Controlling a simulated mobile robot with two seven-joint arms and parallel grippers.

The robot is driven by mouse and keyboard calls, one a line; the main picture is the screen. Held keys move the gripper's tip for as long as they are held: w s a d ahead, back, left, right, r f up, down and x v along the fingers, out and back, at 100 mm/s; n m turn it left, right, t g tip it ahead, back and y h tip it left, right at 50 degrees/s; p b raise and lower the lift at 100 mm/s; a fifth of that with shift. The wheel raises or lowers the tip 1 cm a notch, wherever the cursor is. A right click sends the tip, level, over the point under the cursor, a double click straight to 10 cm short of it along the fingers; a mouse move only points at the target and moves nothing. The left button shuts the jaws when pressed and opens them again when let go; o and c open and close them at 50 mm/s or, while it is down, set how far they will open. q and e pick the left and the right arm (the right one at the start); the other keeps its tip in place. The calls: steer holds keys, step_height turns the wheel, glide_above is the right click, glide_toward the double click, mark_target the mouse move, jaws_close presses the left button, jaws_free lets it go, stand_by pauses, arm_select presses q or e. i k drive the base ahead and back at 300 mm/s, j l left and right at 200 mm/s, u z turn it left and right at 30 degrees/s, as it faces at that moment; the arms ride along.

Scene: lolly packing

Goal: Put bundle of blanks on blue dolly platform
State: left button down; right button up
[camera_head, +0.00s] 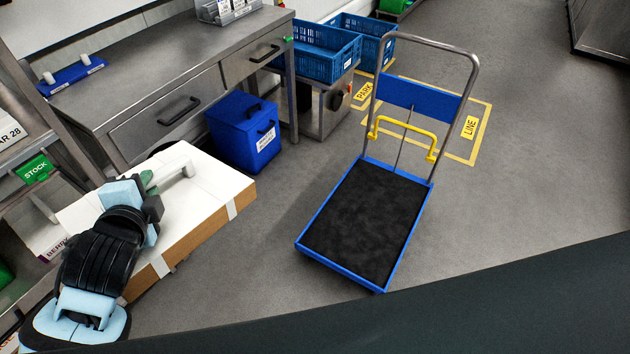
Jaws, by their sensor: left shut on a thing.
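The bundle of blanks (205,215) is a thick stack with a white top, brown cardboard sides and white straps. It is at the left, beside the shelf rack and apart from the dolly. My left gripper (150,180) is shut on the bundle at the white handle on its top; the arm hides part of the bundle. What is under the bundle is hidden. The blue dolly has an empty platform (368,215) with a black mat and blue rim, standing on the floor at centre right. My right gripper is not in view.
A steel bench (150,75) with drawers stands at upper left, with a blue lidded bin (243,135) in front. Blue crates (322,55) stand behind. The dolly's upright handle (468,75) rises at its far end. Bare floor (280,220) lies between bundle and dolly.

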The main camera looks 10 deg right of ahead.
mark_target(368, 218)
steer(key=z, duration=1.7)
steer(key=j+z, duration=0.1)
steer(key=j, duration=1.95)
steer(key=i+l, duration=0.1)
